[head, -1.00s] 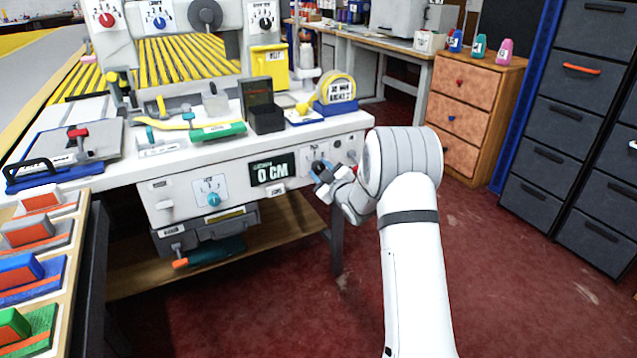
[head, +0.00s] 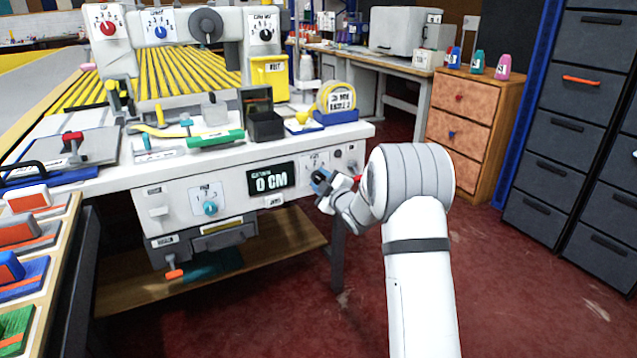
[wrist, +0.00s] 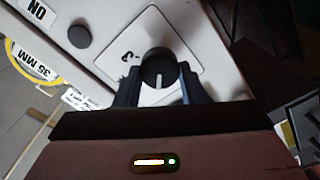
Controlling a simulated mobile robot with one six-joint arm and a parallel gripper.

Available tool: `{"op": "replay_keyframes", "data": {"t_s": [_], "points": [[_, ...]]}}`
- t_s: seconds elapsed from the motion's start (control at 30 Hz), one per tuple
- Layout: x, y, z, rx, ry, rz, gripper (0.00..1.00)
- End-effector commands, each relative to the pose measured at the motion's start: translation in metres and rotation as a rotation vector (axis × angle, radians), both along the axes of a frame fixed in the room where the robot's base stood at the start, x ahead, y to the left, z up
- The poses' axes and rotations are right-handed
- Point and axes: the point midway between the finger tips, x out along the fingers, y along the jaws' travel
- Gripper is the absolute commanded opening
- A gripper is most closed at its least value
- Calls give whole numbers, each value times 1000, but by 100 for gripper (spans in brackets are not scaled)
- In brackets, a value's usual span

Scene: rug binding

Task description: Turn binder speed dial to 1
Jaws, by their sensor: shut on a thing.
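A dark round dial (wrist: 158,66) with a white pointer line sits on a white plate on the machine's front panel. My gripper (wrist: 160,82) is shut on this dial, one blue-grey finger on each side, in the wrist view. In the head view my gripper (head: 320,180) is at the panel, right of the "0 CM" display (head: 270,180), and largely hides the dial. One printed mark beside the dial looks like a 3. The other marks are hidden or too small to read.
A teal dial (head: 210,208) is left of the display. Red (head: 107,28), blue (head: 160,31) and black (head: 265,34) dials are on the upper uprights. A dark round knob (wrist: 79,37) is near the gripped dial. Red floor is open right of the bench.

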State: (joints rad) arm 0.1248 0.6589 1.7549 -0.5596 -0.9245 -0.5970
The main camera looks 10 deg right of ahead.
Motion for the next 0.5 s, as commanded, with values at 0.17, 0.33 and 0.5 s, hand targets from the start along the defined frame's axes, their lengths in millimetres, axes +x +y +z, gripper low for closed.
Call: {"op": "replay_keyframes", "data": {"t_s": [0.17, 0.33, 0.5], "points": [[-1, 3, -2, -2, 3, 5, 44], [0, 2, -1, -1, 3, 3, 57], [0, 1, -1, 0, 1, 2, 58]]}}
